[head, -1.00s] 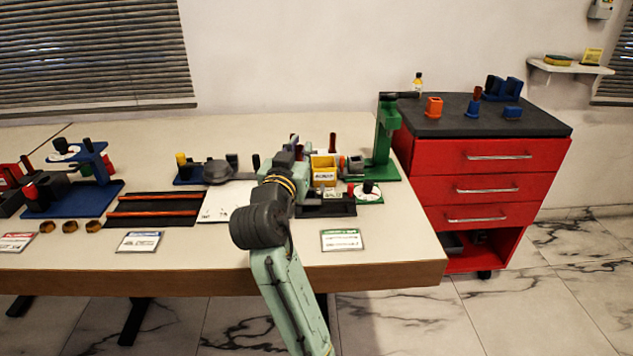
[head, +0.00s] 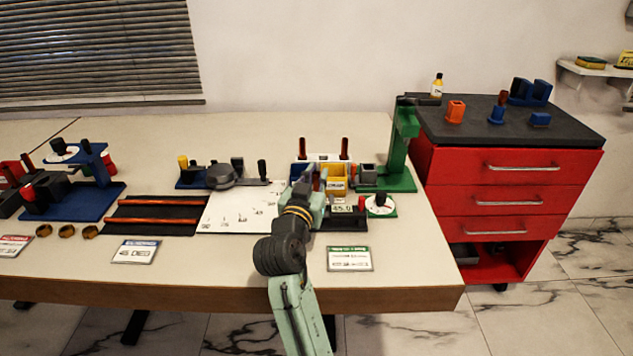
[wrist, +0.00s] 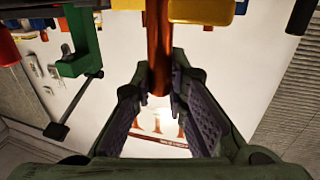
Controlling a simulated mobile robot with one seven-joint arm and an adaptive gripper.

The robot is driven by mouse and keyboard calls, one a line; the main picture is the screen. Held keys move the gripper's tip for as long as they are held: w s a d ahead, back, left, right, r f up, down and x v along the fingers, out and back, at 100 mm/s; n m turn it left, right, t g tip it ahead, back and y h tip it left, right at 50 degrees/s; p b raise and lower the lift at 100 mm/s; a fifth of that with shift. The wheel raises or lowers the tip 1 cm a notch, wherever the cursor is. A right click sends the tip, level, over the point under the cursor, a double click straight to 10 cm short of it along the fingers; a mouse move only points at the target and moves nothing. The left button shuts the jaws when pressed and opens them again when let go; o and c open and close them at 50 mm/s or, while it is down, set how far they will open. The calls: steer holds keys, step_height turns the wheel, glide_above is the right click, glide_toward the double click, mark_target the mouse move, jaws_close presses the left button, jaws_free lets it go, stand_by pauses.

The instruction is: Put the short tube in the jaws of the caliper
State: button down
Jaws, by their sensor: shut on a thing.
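My gripper (wrist: 159,92) is shut on a copper-brown tube (wrist: 159,55), which runs up the middle of the wrist view between the fingertips. Its far end is cut off by the frame, so I cannot tell its full length. In the head view my gripper (head: 311,180) is over the right part of the table, and the held tube cannot be clearly picked out. A dark device with a small display (head: 342,209), which looks like the caliper, lies just right of my gripper. My arm hides part of it, and its jaws cannot be made out.
A yellow bin (head: 337,187) and a green stand (head: 404,150) are behind and right. A dial gauge (head: 380,204) sits right of the display. A white sheet (head: 235,212) and a dark rack (head: 125,213) with long tubes lie left. The table front is mostly clear.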

steer(key=shift+f, duration=0.65)
steer(key=shift+f, duration=0.1)
steer(key=shift+f, duration=0.15)
steer(key=c, duration=1.6)
jaws_free()
steer(key=shift+r, duration=0.25)
steer(key=shift+s+a+f, duration=0.1)
steer(key=shift+s+f, duration=0.05)
steer(key=shift+s, duration=0.15)
steer(key=b+v, duration=0.2)
steer(key=v, duration=0.9)
steer(key=shift+s+b, duration=0.2)
steer(key=shift+b, duration=0.15)
